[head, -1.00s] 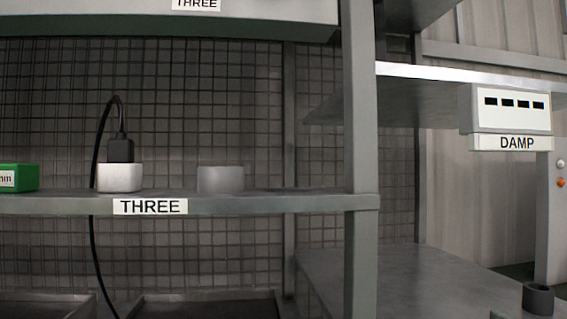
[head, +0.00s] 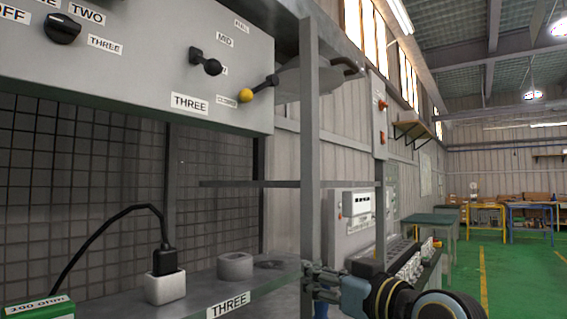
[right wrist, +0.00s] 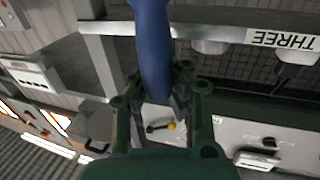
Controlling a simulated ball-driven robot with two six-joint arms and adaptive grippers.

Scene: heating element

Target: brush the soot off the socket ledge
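The ledge labelled THREE (head: 208,300) runs along the lower part of the head view. On it stand a white socket block (head: 165,287) with a black plug (head: 165,260) in it and a grey round piece (head: 235,266). A dark sooty patch (head: 273,265) lies to the right of the grey piece. My right gripper (head: 312,282) is at the ledge's right end, by the post. In the right wrist view its fingers (right wrist: 163,108) are closed around a blue handle (right wrist: 155,45); a bit of blue (head: 321,309) shows below it in the head view. The handle's far end is out of view. My left gripper is out of view.
A grey post (head: 310,150) stands right beside my right gripper. A control panel (head: 150,70) with knobs and a yellow-tipped lever (head: 258,89) overhangs the ledge. A black cable (head: 110,222) loops left from the plug. A green box (head: 40,308) sits at lower left.

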